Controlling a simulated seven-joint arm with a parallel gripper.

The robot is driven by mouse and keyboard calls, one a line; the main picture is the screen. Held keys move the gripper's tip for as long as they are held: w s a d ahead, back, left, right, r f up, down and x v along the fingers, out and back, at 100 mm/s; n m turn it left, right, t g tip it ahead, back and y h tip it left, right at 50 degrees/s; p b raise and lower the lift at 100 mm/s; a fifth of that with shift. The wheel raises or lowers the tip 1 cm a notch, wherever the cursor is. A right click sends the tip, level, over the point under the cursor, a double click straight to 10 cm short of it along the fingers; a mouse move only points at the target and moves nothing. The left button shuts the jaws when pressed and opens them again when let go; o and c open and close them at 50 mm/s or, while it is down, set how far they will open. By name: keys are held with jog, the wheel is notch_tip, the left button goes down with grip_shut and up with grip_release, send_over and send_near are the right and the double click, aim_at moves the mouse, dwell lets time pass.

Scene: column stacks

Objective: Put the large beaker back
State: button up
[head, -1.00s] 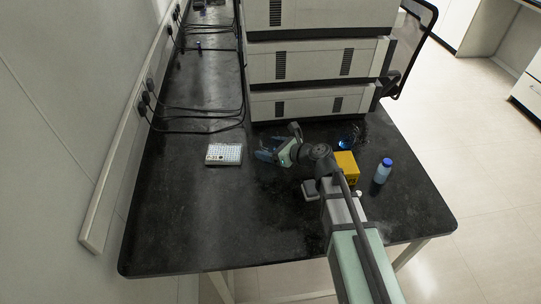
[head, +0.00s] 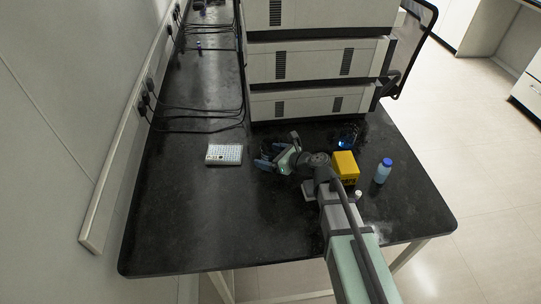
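A dark, shiny glass-like vessel with a blue glint (head: 347,137) stands on the black bench in front of the stacked instruments. It is small in view, and I cannot be sure that it is the large beaker. My gripper (head: 268,157) is low over the bench, left of that vessel and right of the white well plate. Its two blue fingers look spread apart, with dark bench between them. I see nothing held, though clear glass there would be hard to make out.
A yellow box (head: 345,167) and a blue-capped bottle (head: 383,171) stand to the right of my gripper. A white well plate (head: 224,154) lies to its left. Stacked instruments (head: 315,65) block the back. Cables (head: 195,120) run at the back left. The front left bench is clear.

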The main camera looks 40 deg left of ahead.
jog(key=shift+o, duration=0.5)
jog(key=shift+d+r, duration=0.1)
jog(key=shift+r, duration=0.15)
jog(key=v, duration=1.1)
jog(key=shift+d, duration=0.4)
